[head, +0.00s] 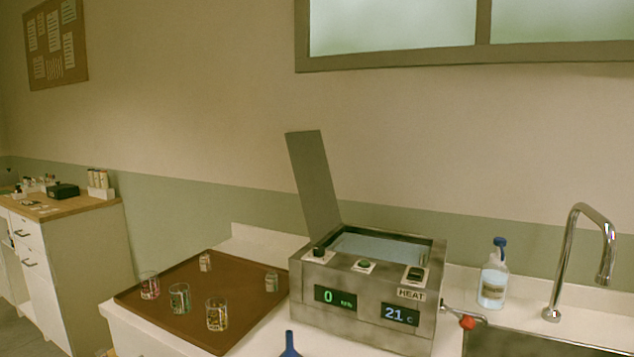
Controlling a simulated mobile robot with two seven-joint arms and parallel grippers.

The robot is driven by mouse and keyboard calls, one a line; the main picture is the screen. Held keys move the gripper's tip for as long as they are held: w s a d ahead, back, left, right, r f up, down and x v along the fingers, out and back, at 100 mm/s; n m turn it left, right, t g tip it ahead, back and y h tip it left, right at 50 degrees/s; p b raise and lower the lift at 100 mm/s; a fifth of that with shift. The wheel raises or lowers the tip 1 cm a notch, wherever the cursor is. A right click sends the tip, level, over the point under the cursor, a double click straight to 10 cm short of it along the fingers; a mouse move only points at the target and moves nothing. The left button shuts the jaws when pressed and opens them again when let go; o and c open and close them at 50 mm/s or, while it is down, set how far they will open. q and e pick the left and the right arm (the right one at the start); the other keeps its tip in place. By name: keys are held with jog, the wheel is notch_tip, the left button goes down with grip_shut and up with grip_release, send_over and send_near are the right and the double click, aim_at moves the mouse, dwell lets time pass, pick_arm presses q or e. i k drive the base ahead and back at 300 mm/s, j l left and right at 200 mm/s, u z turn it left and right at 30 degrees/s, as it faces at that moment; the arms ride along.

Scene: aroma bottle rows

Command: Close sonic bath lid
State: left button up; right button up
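The sonic bath (350,290) is a grey metal box on the white counter, right of centre in the head view. Its lid (314,183) is a flat grey panel standing up at the bath's left side, leaning slightly left, so the bath is open. Pale blue liquid (380,247) shows inside. The front carries two displays, reading 0 and 21 C, and a HEAT label, with knobs and a green button on top. Neither of my grippers is in view.
A blue funnel-like tip (290,345) is in front. A red-handled valve (467,322), a blue-capped bottle (493,280), a tap (580,255) and a sink (530,343) are at right.

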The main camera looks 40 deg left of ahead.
aim_at(306, 152)
jog(key=k+j, duration=0.1)
jog(key=j, duration=0.45)
jog(key=k+j, duration=0.1)
jog(key=j, duration=0.45)
jog(key=k+j, duration=0.1)
jog(key=j, duration=0.95)
jog(key=k+j, duration=0.15)
jog(key=j, duration=0.4)
jog(key=k+j, duration=0.1)
jog(key=j, duration=0.45)
